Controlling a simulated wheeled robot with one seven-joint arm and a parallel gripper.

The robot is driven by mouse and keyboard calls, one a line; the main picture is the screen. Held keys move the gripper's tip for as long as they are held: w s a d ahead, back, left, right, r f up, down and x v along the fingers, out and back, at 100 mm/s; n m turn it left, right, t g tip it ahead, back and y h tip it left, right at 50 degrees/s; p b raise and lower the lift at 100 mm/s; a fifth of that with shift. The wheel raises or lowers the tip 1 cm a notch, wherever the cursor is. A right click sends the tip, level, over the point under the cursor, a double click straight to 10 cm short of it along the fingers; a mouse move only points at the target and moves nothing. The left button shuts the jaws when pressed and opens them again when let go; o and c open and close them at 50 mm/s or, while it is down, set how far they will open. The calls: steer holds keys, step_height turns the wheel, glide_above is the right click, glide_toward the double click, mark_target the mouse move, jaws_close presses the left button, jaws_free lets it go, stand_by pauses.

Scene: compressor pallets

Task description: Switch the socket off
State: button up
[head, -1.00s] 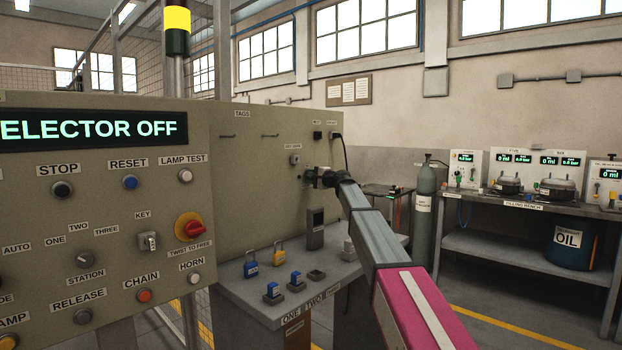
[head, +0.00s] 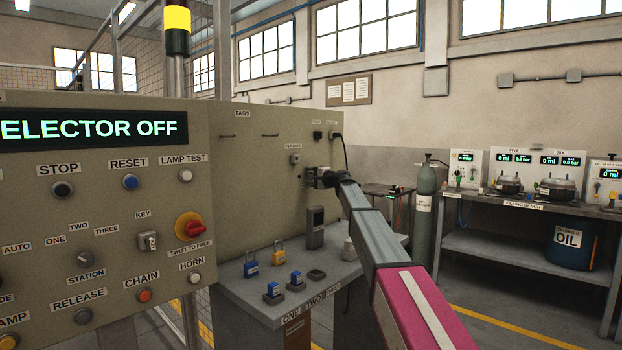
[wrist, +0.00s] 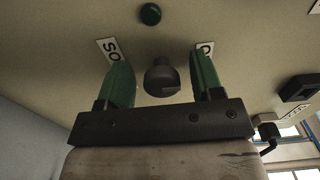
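A dark grey round knob (wrist: 162,77) with a notch stands out from the beige panel in the wrist view. A label beginning "SO" (wrist: 109,49) lies beside it, partly hidden by a green finger. My gripper (wrist: 163,78) is open, with one green finger on each side of the knob and a visible gap on both sides. In the head view my gripper (head: 318,177) is at the panel (head: 255,190), and it hides the knob there.
A green button (wrist: 150,13) is near the knob. Black sockets (head: 317,135), one with a plug and cable (head: 337,136), are higher on the panel. A grey shelf (head: 265,302) with padlocks juts out below. A gas cylinder (head: 424,195) stands to the right.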

steer(key=v, duration=1)
steer(key=shift+s+d, duration=0.25)
steer(key=shift+d, duration=0.05)
